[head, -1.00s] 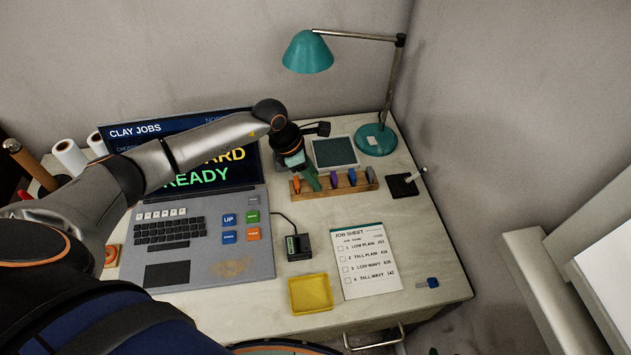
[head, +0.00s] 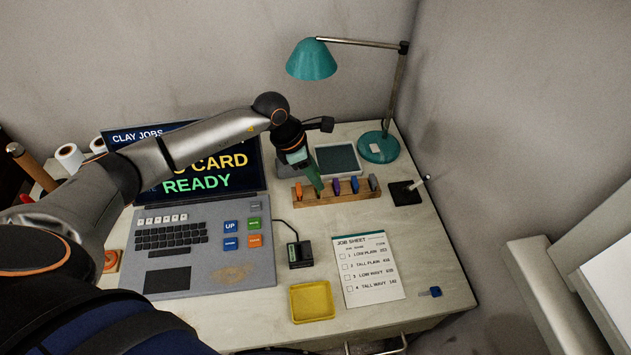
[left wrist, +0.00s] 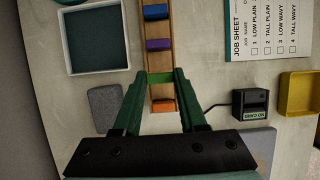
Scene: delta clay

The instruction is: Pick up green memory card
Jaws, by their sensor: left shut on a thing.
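My left gripper (head: 318,191) reaches down at the card rack on the desk, and its green fingers also show in the left wrist view (left wrist: 161,76). It is shut on the green memory card (left wrist: 161,78), which shows as a thin green strip between the fingertips. The card is over the wooden rack (left wrist: 161,28), between the orange and purple cards; I cannot tell whether its lower end is still in its slot. In the head view the fingers hide the card. My right gripper is not in view.
A black card reader (head: 299,253), yellow tray (head: 312,301) and job sheet (head: 368,268) lie in front. The laptop (head: 205,245) is left, the teal lamp (head: 378,147) behind.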

